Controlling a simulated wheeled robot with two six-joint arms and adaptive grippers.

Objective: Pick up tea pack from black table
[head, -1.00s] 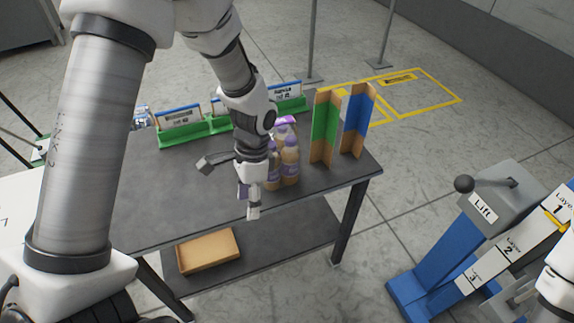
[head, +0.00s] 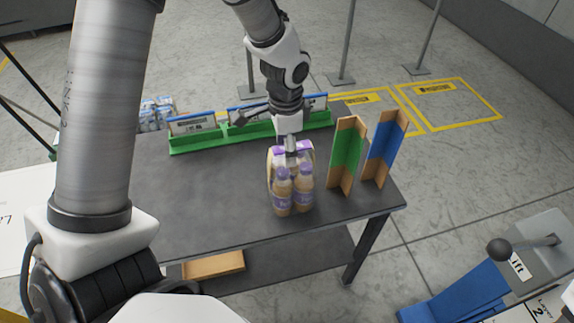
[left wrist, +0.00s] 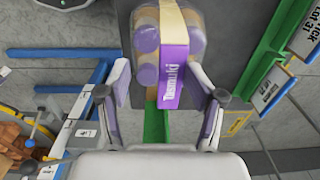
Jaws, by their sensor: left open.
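The tea pack (head: 292,190) stands upright on the black table (head: 215,195). It is several light-brown bottles with purple caps, joined by a purple and cream wrap. My left gripper (head: 290,150) is just above and behind the pack; its fingers are partly hidden there. In the left wrist view, the open gripper (left wrist: 165,90) shows one finger on each side of the purple label end of the tea pack (left wrist: 172,58). The bottles lie beyond the fingertips. Whether a finger touches the pack cannot be told.
Green (head: 347,155) and blue (head: 383,150) cardboard dividers stand right of the pack. A green rack (head: 195,142) with labelled cards runs along the back. A cardboard tray (head: 214,265) sits on the lower shelf. The table's left part is clear.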

